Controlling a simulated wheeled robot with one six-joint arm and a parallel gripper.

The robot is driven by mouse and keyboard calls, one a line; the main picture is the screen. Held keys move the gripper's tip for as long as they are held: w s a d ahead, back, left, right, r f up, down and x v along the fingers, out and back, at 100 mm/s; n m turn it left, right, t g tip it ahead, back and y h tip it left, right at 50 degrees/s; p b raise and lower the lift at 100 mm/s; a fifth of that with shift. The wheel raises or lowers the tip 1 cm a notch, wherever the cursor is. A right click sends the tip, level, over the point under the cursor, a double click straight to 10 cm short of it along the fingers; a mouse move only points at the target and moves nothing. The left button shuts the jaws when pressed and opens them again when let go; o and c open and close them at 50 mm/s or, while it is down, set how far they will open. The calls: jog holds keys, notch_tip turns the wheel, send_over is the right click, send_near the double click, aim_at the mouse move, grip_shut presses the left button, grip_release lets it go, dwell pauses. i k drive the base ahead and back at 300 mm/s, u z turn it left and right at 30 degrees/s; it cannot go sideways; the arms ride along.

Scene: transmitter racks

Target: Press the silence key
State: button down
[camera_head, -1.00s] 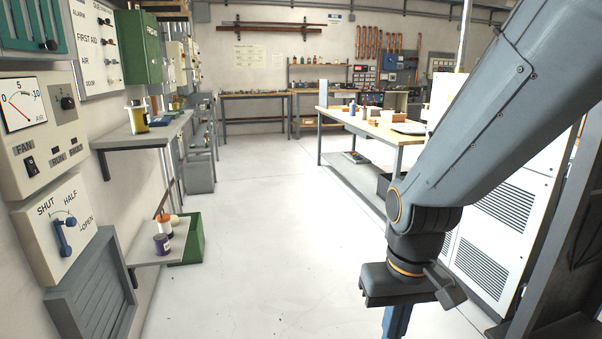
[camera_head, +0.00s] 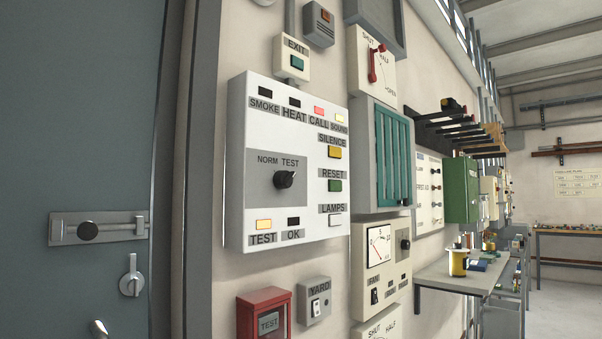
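The yellow silence key (camera_head: 335,153) is on the right side of a white wall panel (camera_head: 240,190), just under its SILENCE label. Below it on the same panel are a green reset key (camera_head: 335,185) and a white lamps key (camera_head: 335,220). A black rotary knob (camera_head: 285,179) sits between NORM and TEST marks. The red CALL light, the SOUND light and the TEST light look lit; the SMOKE, HEAT and OK lights are dark. My gripper is not in view.
A grey door (camera_head: 80,130) with a bolt (camera_head: 98,228) is at the left. Below the panel are a red TEST box (camera_head: 264,315) and a YARD switch (camera_head: 315,300). A green EXIT button (camera_head: 297,63) is above. A shelf (camera_head: 455,278) juts out at the right.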

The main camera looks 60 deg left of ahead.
aim_at(336, 152)
jog(key=u, duration=2.2)
